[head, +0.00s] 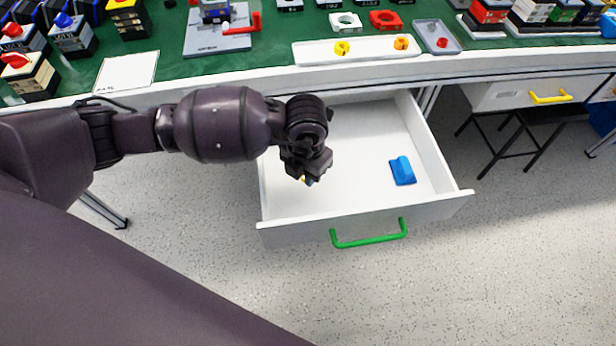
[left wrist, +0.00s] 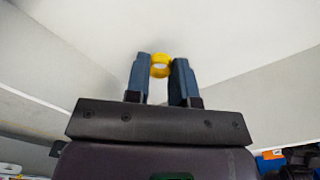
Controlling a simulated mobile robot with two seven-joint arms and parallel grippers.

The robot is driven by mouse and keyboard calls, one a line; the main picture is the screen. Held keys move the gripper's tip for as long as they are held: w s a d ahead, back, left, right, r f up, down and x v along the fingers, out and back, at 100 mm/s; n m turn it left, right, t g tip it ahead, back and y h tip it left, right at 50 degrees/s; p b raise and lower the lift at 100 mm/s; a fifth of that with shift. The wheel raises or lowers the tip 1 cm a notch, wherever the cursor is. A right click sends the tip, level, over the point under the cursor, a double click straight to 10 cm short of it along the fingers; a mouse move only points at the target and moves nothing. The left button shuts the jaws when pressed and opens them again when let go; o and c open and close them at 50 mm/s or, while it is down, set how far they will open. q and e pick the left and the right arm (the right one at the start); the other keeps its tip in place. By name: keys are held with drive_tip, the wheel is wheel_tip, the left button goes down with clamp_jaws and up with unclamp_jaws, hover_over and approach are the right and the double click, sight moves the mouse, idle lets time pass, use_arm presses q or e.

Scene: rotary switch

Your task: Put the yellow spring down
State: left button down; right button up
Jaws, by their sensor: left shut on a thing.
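The yellow spring (left wrist: 160,60) shows in the left wrist view as a small yellow ring between the fingertips of my left gripper (left wrist: 160,72), which is shut on it. In the head view my left gripper (head: 307,178) points down inside the open white drawer (head: 362,135), on its left side. Only a speck of yellow shows at the fingertips there; the hand hides most of the spring. I cannot tell whether the spring touches the drawer floor. My right gripper is not in view.
A blue block (head: 402,171) lies in the drawer to the right of my gripper. The drawer has a green handle (head: 369,234) and raised walls. Above is a green-topped bench with a white tray (head: 372,50) and several switch parts. The drawer's middle floor is clear.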

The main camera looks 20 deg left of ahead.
use_arm(q)
wheel_tip(320, 180, down, 3)
drive_tip(key=shift+s+r, duration=0.15)
drive_tip(key=shift+f+b, duration=0.35)
drive_tip(key=shift+r, duration=0.15)
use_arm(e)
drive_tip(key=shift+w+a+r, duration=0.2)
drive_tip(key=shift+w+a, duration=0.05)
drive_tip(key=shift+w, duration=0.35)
use_arm(q)
drive_tip(key=c, duration=1)
unclamp_jaws()
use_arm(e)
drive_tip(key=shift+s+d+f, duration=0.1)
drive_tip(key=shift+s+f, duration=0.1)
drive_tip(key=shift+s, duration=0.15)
